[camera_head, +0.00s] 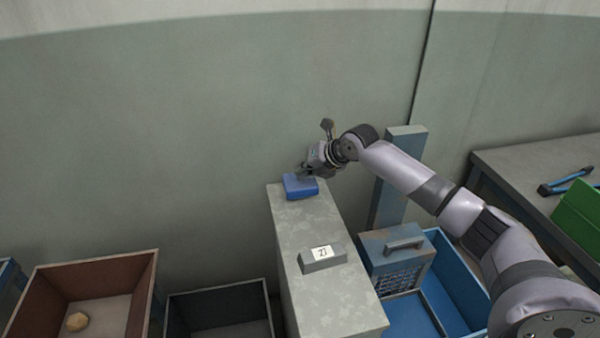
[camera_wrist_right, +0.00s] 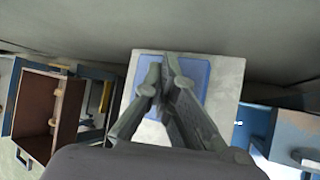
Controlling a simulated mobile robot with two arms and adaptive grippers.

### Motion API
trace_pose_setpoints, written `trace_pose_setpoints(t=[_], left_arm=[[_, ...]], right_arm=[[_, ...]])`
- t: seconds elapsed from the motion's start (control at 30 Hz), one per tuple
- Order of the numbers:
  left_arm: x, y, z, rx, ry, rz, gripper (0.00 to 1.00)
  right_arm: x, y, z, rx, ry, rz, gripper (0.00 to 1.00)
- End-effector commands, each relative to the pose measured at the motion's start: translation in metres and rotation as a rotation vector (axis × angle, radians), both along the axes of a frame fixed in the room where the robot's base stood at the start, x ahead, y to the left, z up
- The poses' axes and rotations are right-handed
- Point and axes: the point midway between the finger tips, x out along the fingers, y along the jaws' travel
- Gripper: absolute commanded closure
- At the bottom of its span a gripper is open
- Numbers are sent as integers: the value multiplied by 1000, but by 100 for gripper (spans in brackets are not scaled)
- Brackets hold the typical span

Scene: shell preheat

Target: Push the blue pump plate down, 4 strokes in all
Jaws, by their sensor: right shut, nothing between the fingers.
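The blue pump plate (camera_head: 301,187) sits at the far end of the top of a grey pedestal (camera_head: 335,307). My right gripper (camera_head: 303,172) is shut and empty, with its fingertips over the plate in the head view. In the right wrist view the blue plate (camera_wrist_right: 190,72) lies behind the shut fingers (camera_wrist_right: 167,66), which hide its middle. I cannot tell whether the fingertips touch the plate. My left gripper is not in view.
A grey block labelled ZJ (camera_head: 322,257) sits on the pedestal nearer me. A blue tray (camera_head: 410,318) holding a grey-blue box with a handle (camera_head: 398,258) stands to the right. Brown (camera_head: 95,263) and dark (camera_head: 220,297) bins stand left. A workbench (camera_head: 540,165) is far right.

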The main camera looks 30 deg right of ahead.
Motion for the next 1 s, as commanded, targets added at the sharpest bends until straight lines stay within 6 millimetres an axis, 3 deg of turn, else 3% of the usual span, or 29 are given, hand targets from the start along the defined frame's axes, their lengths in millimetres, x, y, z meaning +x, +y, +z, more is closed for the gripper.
trace_pose_setpoints(t=[0.5,1.0], left_arm=[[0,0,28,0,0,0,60],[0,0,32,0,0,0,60]], right_arm=[[0,0,33,-1,3,1,100],[1,0,41,1,-1,0,100]])
